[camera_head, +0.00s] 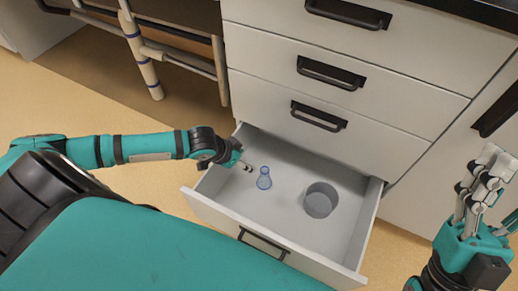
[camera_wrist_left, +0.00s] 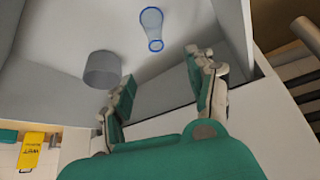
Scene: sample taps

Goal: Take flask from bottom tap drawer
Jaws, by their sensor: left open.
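The bottom drawer (camera_head: 290,225) of the white cabinet is pulled open. A small blue see-through flask (camera_head: 264,178) stands inside it, left of the middle. My left gripper (camera_head: 247,167) reaches in over the drawer's left side, just left of the flask and apart from it. In the left wrist view the flask (camera_wrist_left: 152,28) lies beyond the two spread fingertips of the left gripper (camera_wrist_left: 160,75), with nothing between them. My right gripper (camera_head: 480,185) is at the right, outside the drawer, with its fingers pointing up; its jaw gap is unclear.
A grey cylindrical container (camera_head: 320,200) stands in the drawer right of the flask; it also shows in the left wrist view (camera_wrist_left: 102,70). Closed drawers with dark handles (camera_head: 320,116) are above. A pipe (camera_head: 140,50) and a frame stand at the upper left.

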